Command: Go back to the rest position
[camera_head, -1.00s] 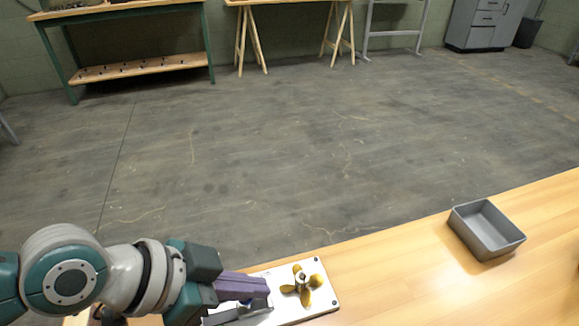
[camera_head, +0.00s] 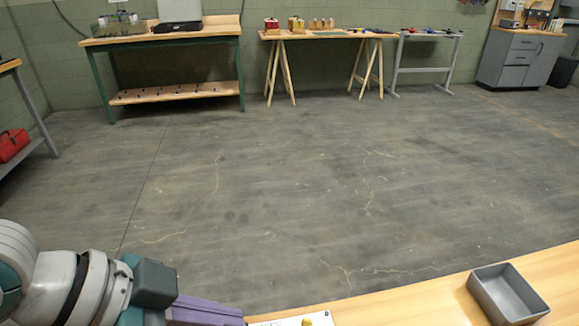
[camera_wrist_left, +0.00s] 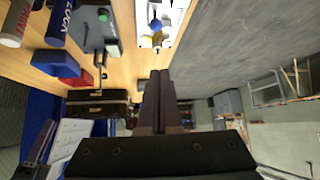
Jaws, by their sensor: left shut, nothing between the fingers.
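My left gripper (camera_head: 205,314) is at the bottom edge of the head view, its purple fingers pointing right, partly cut off. In the left wrist view its two dark fingers (camera_wrist_left: 154,102) are shut together with nothing between them. A white plate (camera_head: 285,321) just right of the fingers is mostly cut off in the head view. A gold propeller on it shows only as a sliver (camera_head: 321,319). The propeller also shows in the left wrist view (camera_wrist_left: 157,40), beyond and apart from the fingertips. My right gripper is not in view.
A grey open bin (camera_head: 482,301) stands on the wooden table (camera_head: 400,312) at lower right. In the left wrist view, a blue cylinder (camera_wrist_left: 62,22), a red item (camera_wrist_left: 80,78) and a dark case (camera_wrist_left: 95,105) lie left of the fingers. Open floor lies beyond the table.

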